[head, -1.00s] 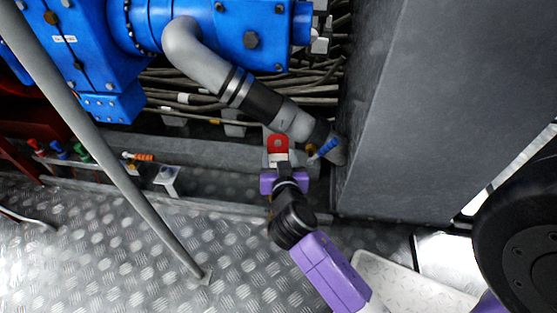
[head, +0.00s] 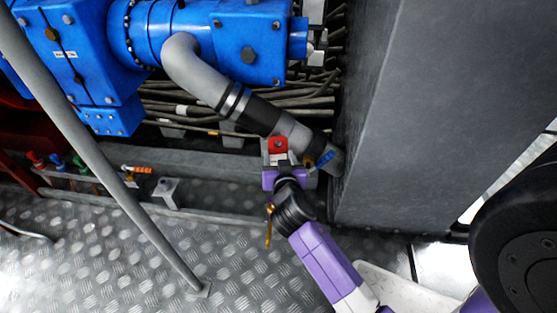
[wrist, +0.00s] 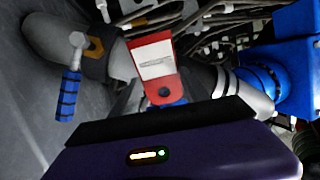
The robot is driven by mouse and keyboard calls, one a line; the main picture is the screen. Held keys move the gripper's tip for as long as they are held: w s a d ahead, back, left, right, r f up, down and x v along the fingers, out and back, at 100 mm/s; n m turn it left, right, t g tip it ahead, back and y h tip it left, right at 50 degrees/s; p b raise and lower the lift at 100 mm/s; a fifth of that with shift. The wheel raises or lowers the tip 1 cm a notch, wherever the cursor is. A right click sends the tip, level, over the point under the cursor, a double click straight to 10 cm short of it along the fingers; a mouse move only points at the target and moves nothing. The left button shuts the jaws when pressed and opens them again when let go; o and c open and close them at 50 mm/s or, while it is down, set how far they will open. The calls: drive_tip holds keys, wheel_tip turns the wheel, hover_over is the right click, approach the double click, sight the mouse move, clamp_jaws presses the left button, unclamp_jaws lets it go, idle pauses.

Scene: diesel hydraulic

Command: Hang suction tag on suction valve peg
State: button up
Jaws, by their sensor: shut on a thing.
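The suction tag, a red plate with a white label (wrist: 154,62), stands up from between my fingertips in the wrist view. In the head view the red tag (head: 278,145) is above my purple gripper (head: 283,168), which is shut on its lower part. The tag is in front of the grey suction pipe (head: 292,130) near its lower end. The suction valve's blue handle (head: 326,158) is to the right of the tag; in the wrist view the blue handle (wrist: 69,88) is at the left, beside a brass nut (wrist: 95,47). I cannot make out the peg clearly.
A large grey tank (head: 430,110) stands close on the right. A blue pump (head: 240,40) and cables (head: 190,100) lie behind. A slanting grey rail (head: 110,150) crosses the left. A small brass piece (head: 269,225) shows beside my wrist. Tread-plate floor (head: 90,250) is open at lower left.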

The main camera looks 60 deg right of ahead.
sight(281, 154)
drive_tip(key=shift+w+d, duration=0.25)
drive_tip(key=shift+d, duration=0.45)
drive_tip(key=shift+w+d+f+b, duration=0.25)
drive_tip(key=shift+d+f+b, duration=0.15)
drive_tip(key=shift+d+f, duration=0.25)
drive_tip(key=shift+c, duration=0.2)
drive_tip(key=o, duration=1.4)
drive_tip(key=p+v, duration=0.2)
drive_tip(key=v, duration=0.5)
drive_tip(key=shift+s+a+r, duration=0.15)
drive_tip(key=shift+s+a, duration=0.05)
drive_tip(key=shift+a, duration=0.1)
